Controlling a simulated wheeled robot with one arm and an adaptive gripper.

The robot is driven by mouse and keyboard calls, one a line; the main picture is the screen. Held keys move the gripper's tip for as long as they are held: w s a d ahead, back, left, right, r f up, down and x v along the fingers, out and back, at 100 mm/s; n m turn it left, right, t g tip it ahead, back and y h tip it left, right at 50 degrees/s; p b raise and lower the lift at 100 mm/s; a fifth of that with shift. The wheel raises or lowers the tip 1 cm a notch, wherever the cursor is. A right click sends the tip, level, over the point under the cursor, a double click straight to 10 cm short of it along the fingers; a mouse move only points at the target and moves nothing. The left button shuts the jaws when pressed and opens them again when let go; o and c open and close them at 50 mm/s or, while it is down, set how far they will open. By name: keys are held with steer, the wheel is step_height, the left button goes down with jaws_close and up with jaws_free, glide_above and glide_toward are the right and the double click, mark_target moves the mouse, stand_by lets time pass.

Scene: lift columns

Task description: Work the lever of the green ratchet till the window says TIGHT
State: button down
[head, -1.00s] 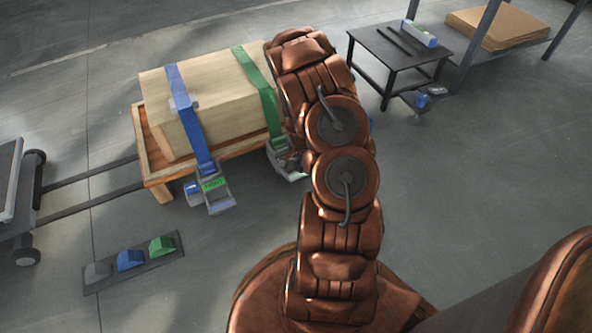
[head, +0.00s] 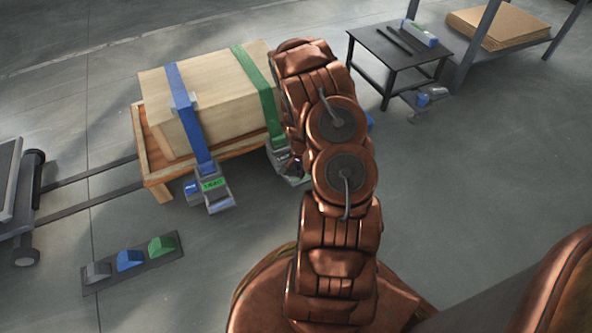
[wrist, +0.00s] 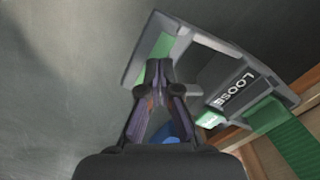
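The green ratchet (wrist: 235,80) fills the upper right of the wrist view, and its window (wrist: 236,88) reads LOOSE. Its grey lever frame, with a green grip (wrist: 161,46), reaches to the left. My gripper (wrist: 158,68) has its fingertips together over the green grip. I cannot tell whether anything is pinched between them. The green strap (wrist: 285,135) runs off to the lower right. In the head view the green ratchet (head: 281,160) is partly hidden by my arm, and my gripper is hidden behind it. The green strap (head: 258,80) crosses the wooden box.
The wooden box (head: 215,85) sits on a pallet (head: 155,160). A blue ratchet (head: 215,192) hangs to the left. A panel (head: 135,270) with grey, blue and green wedges lies front left. A black table (head: 385,55) stands back right.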

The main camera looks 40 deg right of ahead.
steer(key=shift+f, duration=1.25)
steer(key=shift+r+p, duration=0.95)
steer(key=shift+r, duration=2.25)
steer(key=shift+f, duration=0.2)
steer(key=shift+f+b, duration=0.7)
steer(key=shift+f, duration=2.35)
steer(key=shift+r+p, duration=1.15)
steer(key=shift+r, duration=2.05)
